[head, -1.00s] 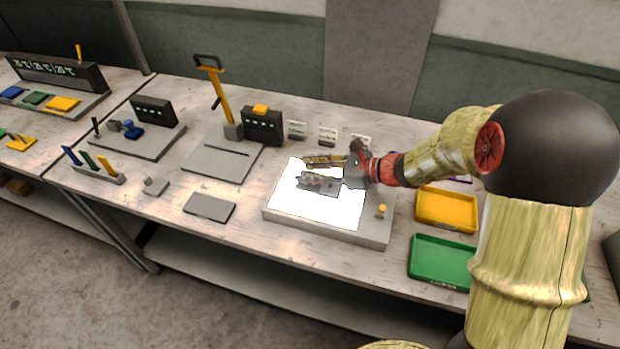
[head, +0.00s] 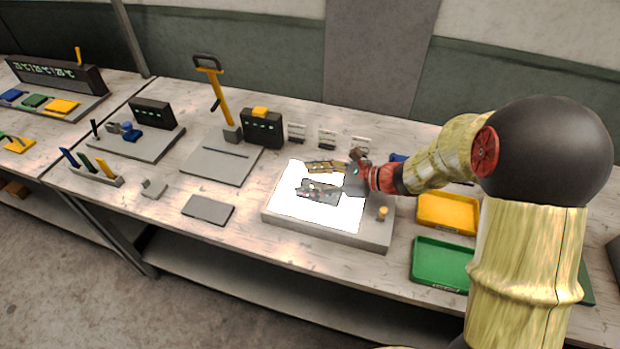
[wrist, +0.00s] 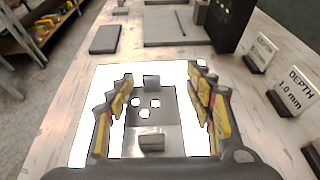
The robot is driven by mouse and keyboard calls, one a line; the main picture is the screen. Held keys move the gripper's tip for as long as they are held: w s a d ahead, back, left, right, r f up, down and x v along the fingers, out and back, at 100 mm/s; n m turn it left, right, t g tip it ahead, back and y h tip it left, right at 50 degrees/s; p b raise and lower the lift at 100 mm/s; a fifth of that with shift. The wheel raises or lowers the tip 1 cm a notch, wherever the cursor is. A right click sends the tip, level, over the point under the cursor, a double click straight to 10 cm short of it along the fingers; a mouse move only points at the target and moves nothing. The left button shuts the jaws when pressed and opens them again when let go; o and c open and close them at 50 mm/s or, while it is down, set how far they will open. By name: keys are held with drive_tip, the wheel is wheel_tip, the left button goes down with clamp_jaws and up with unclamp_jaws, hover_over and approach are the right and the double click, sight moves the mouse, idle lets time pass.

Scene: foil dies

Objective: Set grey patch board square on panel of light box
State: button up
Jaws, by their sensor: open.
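The light box (head: 381,229) stands on the bench in the middle of the head view, its white panel (head: 300,221) lit. My gripper (head: 308,178) is low over the panel. In the wrist view my gripper (wrist: 160,78) is open, with one finger on each side of the grey patch board (wrist: 165,119). White panel shows between the board and each finger. The board has several light spots through it and a small raised block near my palm. Its sides look roughly parallel to the panel's sides. Whether it lies fully flat is hard to see.
A flat grey plate (head: 208,208) lies on the bench left of the light box. Small labelled cards (head: 327,138) stand behind it. A yellow tray (head: 447,213) and a green tray (head: 441,264) are at right. A press with a yellow lever (head: 222,105) stands behind left.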

drive_tip(key=shift+d+r, duration=0.25)
drive_tip(key=p+v, duration=0.4)
drive_tip(key=v, duration=0.7)
drive_tip(key=shift+s+d, duration=0.2)
drive_tip(key=shift+d, duration=0.05)
drive_tip(key=s+a+r+n+g+h, duration=0.2)
drive_tip(key=s+r+n, duration=0.1)
drive_tip(key=s+n, duration=0.35)
drive_tip(key=s+a+r+n+g+h, duration=0.1)
drive_tip(key=s+r+n+g+h, duration=0.15)
drive_tip(key=s+n, duration=0.4)
drive_tip(key=s+d+r+n+t+h, duration=0.4)
drive_tip(key=s+d+r+n+h, duration=0.2)
drive_tip(key=s+d+n, duration=0.3)
drive_tip(key=shift+s+r+t+h, duration=0.4)
drive_tip(key=shift+s+h, duration=0.2)
drive_tip(key=shift+h, duration=0.25)
